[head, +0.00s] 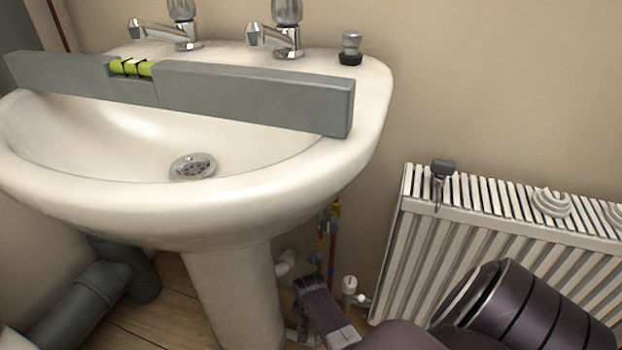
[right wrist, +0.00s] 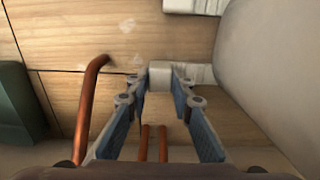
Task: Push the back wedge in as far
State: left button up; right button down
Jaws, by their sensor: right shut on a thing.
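In the right wrist view a pale wedge (right wrist: 201,75) with a ribbed top lies on the wood floor, its thin side towards the white pedestal (right wrist: 268,65). My right gripper (right wrist: 167,74) is shut on the wedge's blunt end, a fingertip on either side. A second ribbed pale wedge (right wrist: 195,5) is cut off by the top edge, also beside the pedestal. How far either wedge reaches under the pedestal is unclear. In the head view the pedestal (head: 235,300) carries the basin; my right gripper (head: 300,335) is low beside it, mostly hidden. My left gripper is out of view.
A grey spirit level (head: 255,95) with a green vial lies across the basin (head: 90,205). A white radiator (head: 500,215) stands at right. Copper pipes (right wrist: 90,100) rise near my right gripper. A grey waste pipe (head: 80,300) lies left.

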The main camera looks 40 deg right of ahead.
jog(key=shift+w+a+p, duration=0.3)
jog(key=shift+w+a, duration=0.05)
jog(key=shift+w, duration=0.3)
jog(key=c, duration=1.7)
grip_release()
jog(key=shift+r, duration=0.1)
notch_tip(320, 180, up, 12)
jog(key=shift+f, duration=0.1)
jog(key=shift+s, duration=0.1)
